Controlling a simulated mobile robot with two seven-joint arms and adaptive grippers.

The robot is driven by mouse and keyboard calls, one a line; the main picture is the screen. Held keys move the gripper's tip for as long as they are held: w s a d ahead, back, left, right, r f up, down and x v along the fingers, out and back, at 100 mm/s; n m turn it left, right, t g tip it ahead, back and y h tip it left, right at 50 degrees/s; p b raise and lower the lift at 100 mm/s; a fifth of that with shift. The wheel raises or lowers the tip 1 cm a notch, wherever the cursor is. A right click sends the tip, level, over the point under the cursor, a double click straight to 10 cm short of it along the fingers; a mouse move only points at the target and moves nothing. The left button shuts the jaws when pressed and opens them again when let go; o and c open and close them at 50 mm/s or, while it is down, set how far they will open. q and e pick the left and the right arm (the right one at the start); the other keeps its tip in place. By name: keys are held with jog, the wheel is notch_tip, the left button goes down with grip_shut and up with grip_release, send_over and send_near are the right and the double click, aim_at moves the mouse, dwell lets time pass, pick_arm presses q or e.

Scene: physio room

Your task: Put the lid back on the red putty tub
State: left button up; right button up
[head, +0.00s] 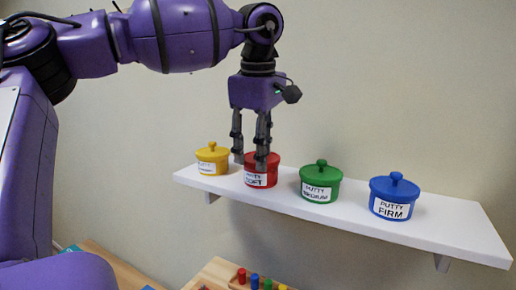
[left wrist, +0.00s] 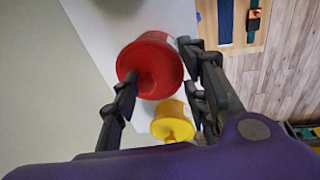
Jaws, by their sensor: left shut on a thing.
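The red putty tub (head: 259,181), labelled soft, stands on the white shelf, second from the left. Its red lid (left wrist: 160,57), a round disc with a knob, shows in the left wrist view over the tub. The fingers partly hide the tub's top in the head view; I cannot tell whether the lid sits fully down. My right gripper is not in view.
On the white shelf (head: 450,226), a yellow lidded tub (head: 212,155) stands close left of the red one. Green (head: 320,184) and blue (head: 394,190) lidded tubs stand to the right. The wall is close behind. Below is a wooden board with coloured pegs (head: 254,281).

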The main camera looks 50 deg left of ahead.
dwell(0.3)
pick_arm(q)
jog(key=o, duration=0.9)
jog(key=o, duration=0.5)
jog(key=shift+r+p, duration=0.75)
jog(key=shift+r, duration=2.8)
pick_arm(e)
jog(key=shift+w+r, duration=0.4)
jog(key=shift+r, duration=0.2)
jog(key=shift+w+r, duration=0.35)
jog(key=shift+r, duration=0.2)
pick_arm(q)
grip_shut()
